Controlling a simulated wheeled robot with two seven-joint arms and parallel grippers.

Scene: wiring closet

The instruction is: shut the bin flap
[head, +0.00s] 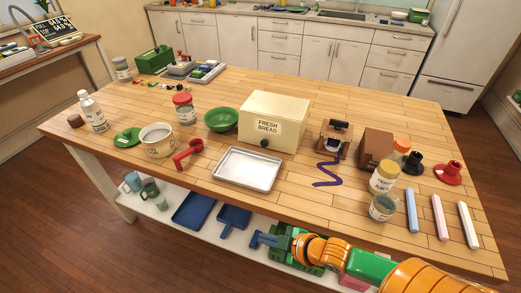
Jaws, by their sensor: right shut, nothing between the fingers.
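The cream bread bin (273,119), lettered FRESH BREAD, stands on the wooden table near its middle. Its front flap (268,128) looks upright and flush with the front, with a dark round knob low on it; I see no open gap. My right gripper (256,240) is at the bottom of the view, low by the table's front edge, well apart from the bin. Its blue fingers are shut and hold nothing. My left gripper is not in view.
A metal tray (247,168) lies just before the bin. A green bowl (221,119) is at its left; a small stand (335,137) and a brown box (376,144) are at its right. Jars crowd the right front. A low shelf holds blue trays (194,212).

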